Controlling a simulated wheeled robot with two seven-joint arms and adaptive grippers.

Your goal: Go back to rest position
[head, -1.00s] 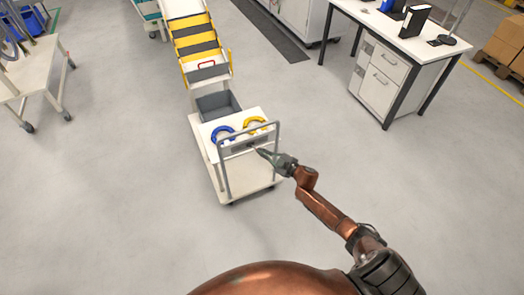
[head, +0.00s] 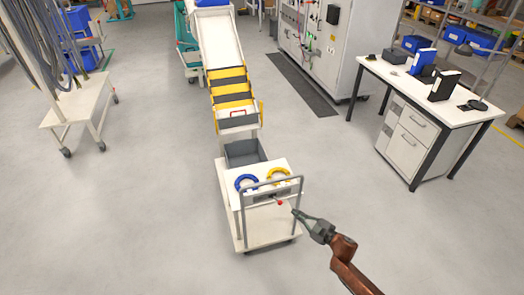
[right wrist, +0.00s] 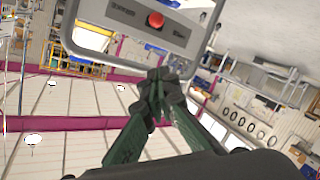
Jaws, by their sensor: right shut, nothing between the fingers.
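My right gripper (head: 300,215) is shut and empty. In the head view its tip is close to the handle side of a white cart (head: 270,222), and I cannot tell whether it touches. In the right wrist view the green fingers (right wrist: 158,88) meet just below a grey panel with a red button (right wrist: 155,19). The red button also shows on the cart in the head view (head: 280,202). A blue cable ring (head: 246,183) and a yellow cable ring (head: 278,176) lie on the cart top. My left gripper is not in view.
A grey bin (head: 243,153) sits behind the cart, below a yellow-and-black striped chute (head: 230,92). A white desk (head: 435,95) with binders stands at right. A white rack cart with hanging cables (head: 78,108) is at left.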

